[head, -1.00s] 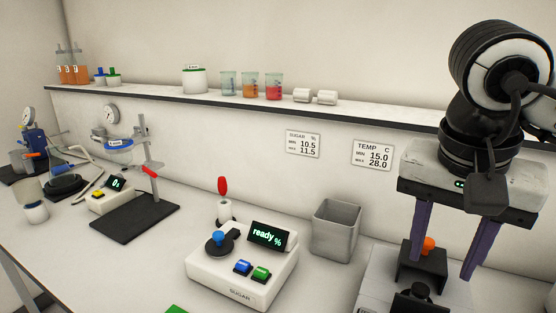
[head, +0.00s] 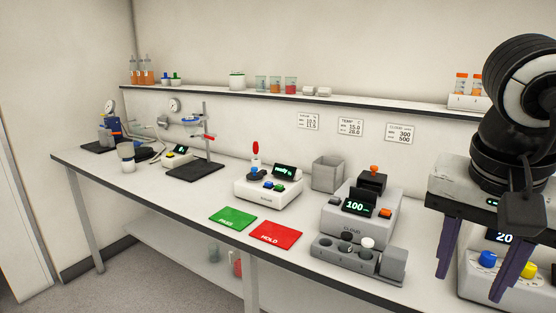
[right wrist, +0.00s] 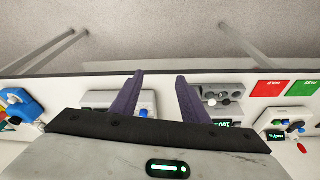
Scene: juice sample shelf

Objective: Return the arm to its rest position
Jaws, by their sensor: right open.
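My right gripper (head: 470,283) hangs at the right edge of the head view, fingers pointing down and spread apart with nothing between them. It is in front of a white device with a display reading 20 (head: 505,238), which it partly hides. In the right wrist view the two purple fingers (right wrist: 160,76) reach out over the bench front edge, apart and empty. My left gripper is in neither view.
The CLOUD meter (head: 352,232) and a grey holder (head: 330,250) stand left of the gripper. Green (head: 233,219) and red (head: 276,235) mats lie before the SUGAR meter (head: 262,194). A wall shelf (head: 215,88) carries cups and bottles. Floor shows below the bench.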

